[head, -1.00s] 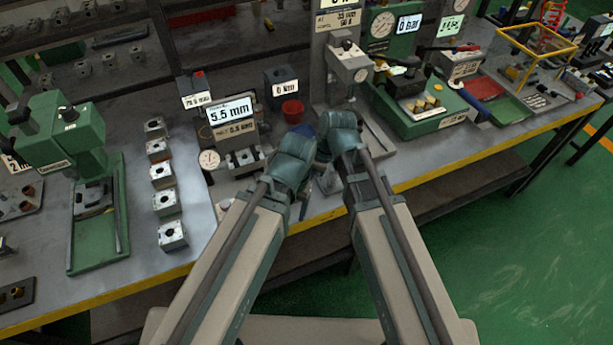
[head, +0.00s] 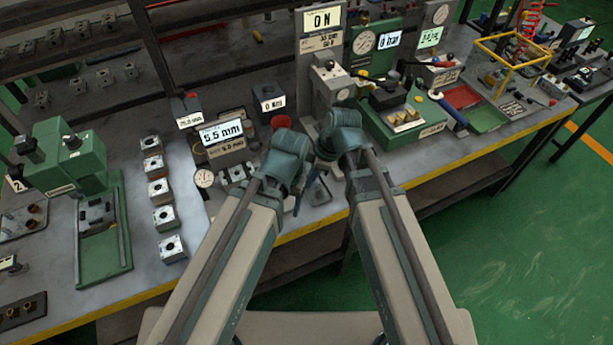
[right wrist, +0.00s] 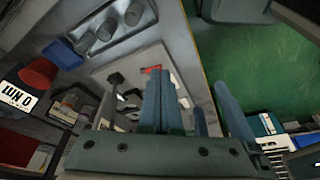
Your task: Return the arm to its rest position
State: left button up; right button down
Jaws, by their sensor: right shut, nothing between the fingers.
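Both my arms reach in from the bottom of the head view, their wrists close together over the bench's front edge. My right gripper (head: 313,181) is small and partly hidden there, below the wrists. In the right wrist view its fingers (right wrist: 164,103) are together and hold nothing. My left gripper is mostly hidden behind its wrist in the head view, and its jaws cannot be made out. Several grey valve blocks (head: 160,190) stand in a row on the bench (head: 235,225), left of my arms and apart from them.
A green press (head: 75,165) stands at the left. A green fixture (head: 405,120) is to the right. Green floor is open at the right.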

pick_arm(q)
jog(key=shift+r, duration=0.5)
pick_arm(e)
jog(key=shift+d+r, duration=0.15)
jog(key=shift+r, duration=0.35)
